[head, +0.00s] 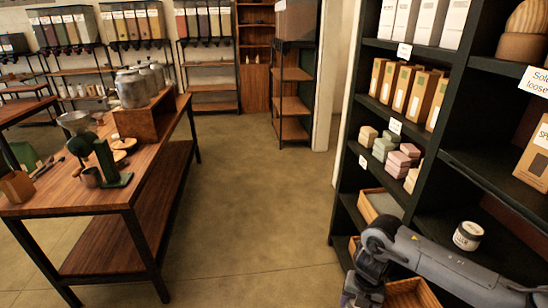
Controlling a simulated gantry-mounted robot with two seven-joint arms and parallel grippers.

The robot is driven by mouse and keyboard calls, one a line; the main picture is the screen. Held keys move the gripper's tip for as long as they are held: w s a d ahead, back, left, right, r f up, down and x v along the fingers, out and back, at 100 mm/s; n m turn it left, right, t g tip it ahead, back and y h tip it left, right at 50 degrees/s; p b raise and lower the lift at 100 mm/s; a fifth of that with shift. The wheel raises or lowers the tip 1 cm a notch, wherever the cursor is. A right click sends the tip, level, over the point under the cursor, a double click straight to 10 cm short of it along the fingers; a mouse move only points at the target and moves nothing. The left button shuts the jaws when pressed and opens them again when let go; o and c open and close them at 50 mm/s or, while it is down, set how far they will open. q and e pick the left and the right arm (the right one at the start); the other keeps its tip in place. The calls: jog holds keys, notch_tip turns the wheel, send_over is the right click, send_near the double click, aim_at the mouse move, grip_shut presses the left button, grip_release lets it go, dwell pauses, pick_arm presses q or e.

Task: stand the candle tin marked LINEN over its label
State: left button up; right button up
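A small round tin (467,236) with a pale lid and a pale label stands on the lower black shelf at the right. Its lettering is too small to read, so I cannot tell if it is LINEN. My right arm comes in from the lower right, just in front of and below the tin, and bends down at the bottom edge. Its fingers are cut off by the frame. My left arm is not in view.
The black shelving (452,108) holds brown packets (422,98), stacked soap-like blocks (398,160) and wooden crates (412,293). A wooden table (70,195) with canisters (131,90) and a green stand (112,163) is at left. The floor (240,200) between is clear.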

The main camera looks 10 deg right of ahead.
jog(key=a+r+m+p, duration=0.1)
jog(key=a+m, duration=0.3)
jog(key=m, duration=0.6)
jog(key=a+r+m, duration=0.2)
jog(key=a+m, duration=0.2)
jog(key=m, duration=0.5)
jog(key=s+r+m+p, duration=0.3)
jog(key=r+p, duration=0.8)
jog(key=p, duration=0.1)
jog(key=s+r+m+p, duration=0.3)
jog(key=r+m+p, duration=0.1)
jog(key=r+p, duration=0.8)
jog(key=s+r+m+p, duration=0.3)
jog(key=r+p, duration=0.8)
jog(key=p, duration=0.3)
jog(key=shift+s+d+r+m, duration=0.15)
jog(key=shift+r+m, duration=0.1)
jog(key=shift+m, duration=0.15)
jog(key=shift+d, duration=0.1)
